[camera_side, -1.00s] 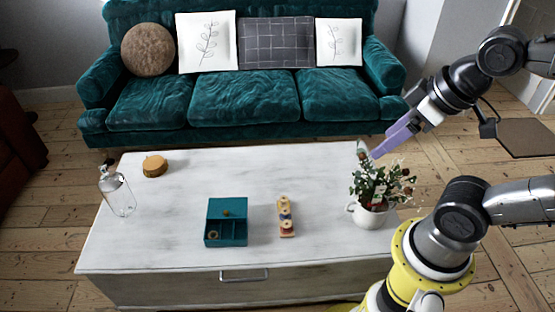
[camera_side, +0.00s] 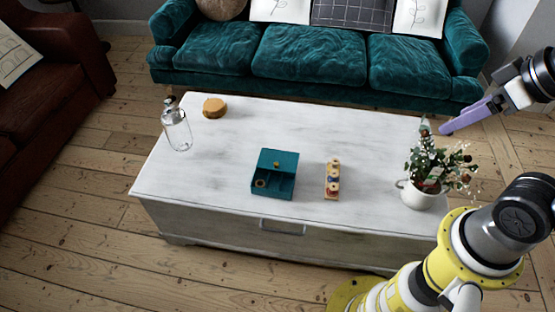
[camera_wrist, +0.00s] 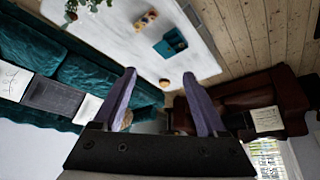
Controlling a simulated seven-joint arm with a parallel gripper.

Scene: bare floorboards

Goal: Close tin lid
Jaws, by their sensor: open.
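A small teal tin (camera_side: 273,187) stands on the white table, left of the table's centre line in the side view. A small ring-shaped item sits in the left compartment. The tin also shows in the wrist view (camera_wrist: 170,47), near the top. My gripper (camera_side: 443,131) has purple fingers and is high at the right, near the plant and well away from the tin. In the wrist view my gripper (camera_wrist: 158,73) is open, with nothing held between its fingers.
On the white table (camera_side: 220,170) stand a rack of small spools (camera_side: 332,180) right of the tin, a potted plant (camera_side: 425,175) at the right, a glass bottle (camera_side: 177,130) and a round orange-brown object (camera_side: 214,107). A teal sofa (camera_side: 310,75) is behind.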

